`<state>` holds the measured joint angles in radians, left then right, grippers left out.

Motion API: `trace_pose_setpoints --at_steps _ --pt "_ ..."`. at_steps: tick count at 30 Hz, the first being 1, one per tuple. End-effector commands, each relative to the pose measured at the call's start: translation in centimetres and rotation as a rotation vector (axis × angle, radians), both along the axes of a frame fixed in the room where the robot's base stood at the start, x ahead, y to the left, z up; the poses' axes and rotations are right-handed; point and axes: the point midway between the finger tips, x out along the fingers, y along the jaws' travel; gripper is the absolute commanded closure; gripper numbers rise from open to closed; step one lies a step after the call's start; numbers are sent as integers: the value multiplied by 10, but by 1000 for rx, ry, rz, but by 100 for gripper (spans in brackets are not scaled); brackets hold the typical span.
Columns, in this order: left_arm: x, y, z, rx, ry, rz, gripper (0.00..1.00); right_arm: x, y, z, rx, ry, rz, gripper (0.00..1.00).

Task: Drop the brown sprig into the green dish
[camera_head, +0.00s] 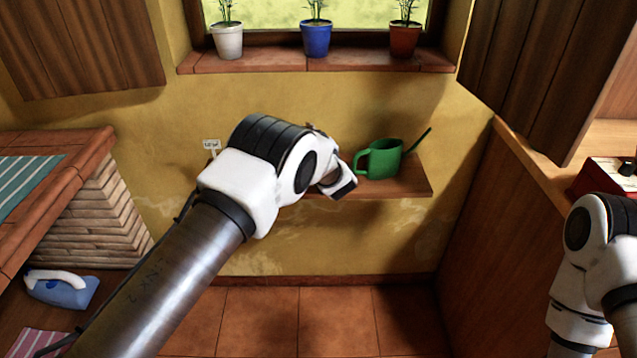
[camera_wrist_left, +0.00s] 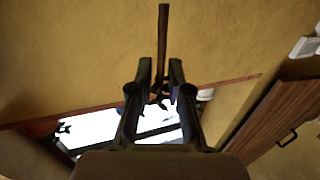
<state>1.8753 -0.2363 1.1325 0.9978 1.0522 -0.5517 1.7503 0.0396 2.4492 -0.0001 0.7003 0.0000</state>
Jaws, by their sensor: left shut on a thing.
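The brown sprig (camera_wrist_left: 163,35) shows in the left wrist view as a thin, straight brown stalk with small dark, leaf-like ends near the fingers. My left gripper (camera_wrist_left: 160,68) is shut on it, and the stalk sticks out past the fingertips. In the head view my left arm reaches over the wall shelf, and its fingers and the sprig cannot be made out there. I see no green dish in either view; my left arm hides part of the shelf. My right gripper is outside the frames; only part of my right arm shows at the right edge.
A green watering can (camera_head: 379,159) stands on the wall shelf (camera_head: 410,183), close right of my left wrist. White (camera_head: 228,42), blue (camera_head: 316,40) and red (camera_head: 404,40) pots line the windowsill. A blue iron (camera_head: 62,290) sits lower left.

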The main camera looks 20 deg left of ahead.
Motion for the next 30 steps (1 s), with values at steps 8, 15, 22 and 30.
trace_pose_setpoints --at_steps 8,15,22,30 --pt "0 0 -37 0 1 -1 98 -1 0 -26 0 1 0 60" --pt "0 0 -55 1 -1 -1 98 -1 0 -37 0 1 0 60" --pt "0 0 -54 1 -1 -1 76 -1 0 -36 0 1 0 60" --pt "0 0 -54 0 0 -1 53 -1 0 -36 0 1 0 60"
